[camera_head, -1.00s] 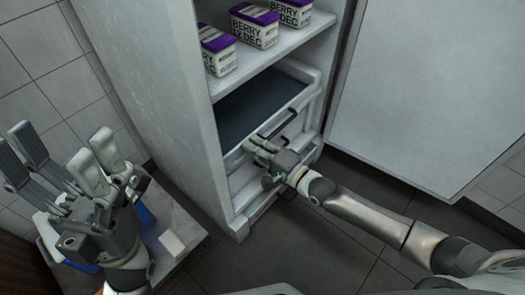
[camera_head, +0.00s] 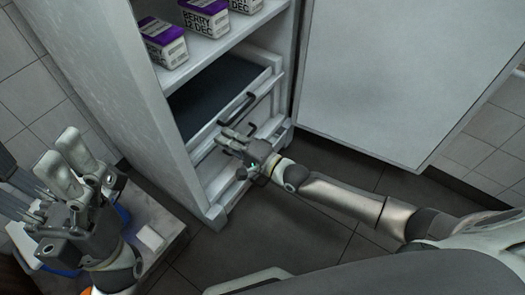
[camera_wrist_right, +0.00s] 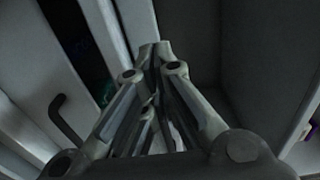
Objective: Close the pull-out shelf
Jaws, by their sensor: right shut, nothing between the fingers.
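The pull-out shelf (camera_head: 188,138) is the dark-topped tray with a pale front rim, low in the open white cabinet in the head view. It looks nearly level with the cabinet front; I cannot tell if it is fully in. A dark bar handle (camera_head: 238,106) is on its front and also shows at left in the right wrist view (camera_wrist_right: 66,122). My right gripper (camera_head: 224,134) is shut and empty, close to the front just below the handle; contact is unclear. Its fingertips meet in the wrist view (camera_wrist_right: 154,52). My left gripper (camera_head: 40,160) is open and empty, away from the shelf.
Berry boxes (camera_head: 205,18) with purple tops stand on the fixed shelf above. The cabinet door (camera_head: 400,75) is swung open to the right. A small pale table (camera_head: 165,215) with a white block (camera_head: 150,238) stands at lower left. Dark floor lies clear in front.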

